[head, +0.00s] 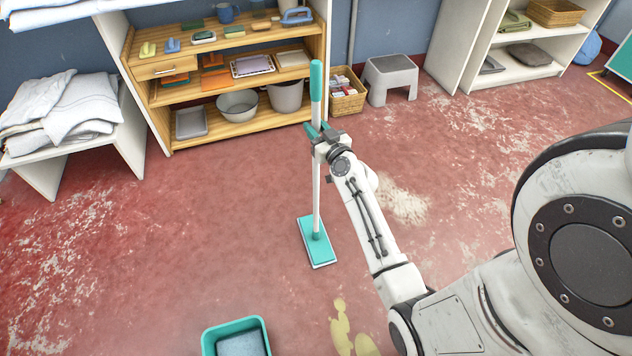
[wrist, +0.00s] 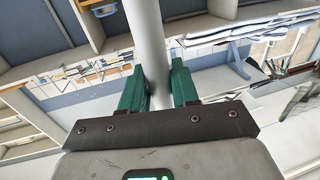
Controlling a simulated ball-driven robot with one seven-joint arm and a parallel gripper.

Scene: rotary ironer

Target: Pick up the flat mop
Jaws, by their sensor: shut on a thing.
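The flat mop stands upright on the red floor, with a teal grip on top, a white pole (head: 316,195) and a flat teal head (head: 317,243) at the bottom. My gripper (head: 318,132) is at the upper part of the pole, just below the teal grip, and is shut on it. In the wrist view the pole (wrist: 147,35) runs between the two green fingers (wrist: 158,85). The mop head looks to be at floor level; I cannot tell whether it touches.
A wooden shelf (head: 223,134) with basins and brushes stands behind the mop. A basket (head: 347,103) and a grey step stool (head: 391,83) stand to its right. A teal tub (head: 211,342) is at the front. A bench with folded linen (head: 52,163) is at left. The floor around the mop is clear.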

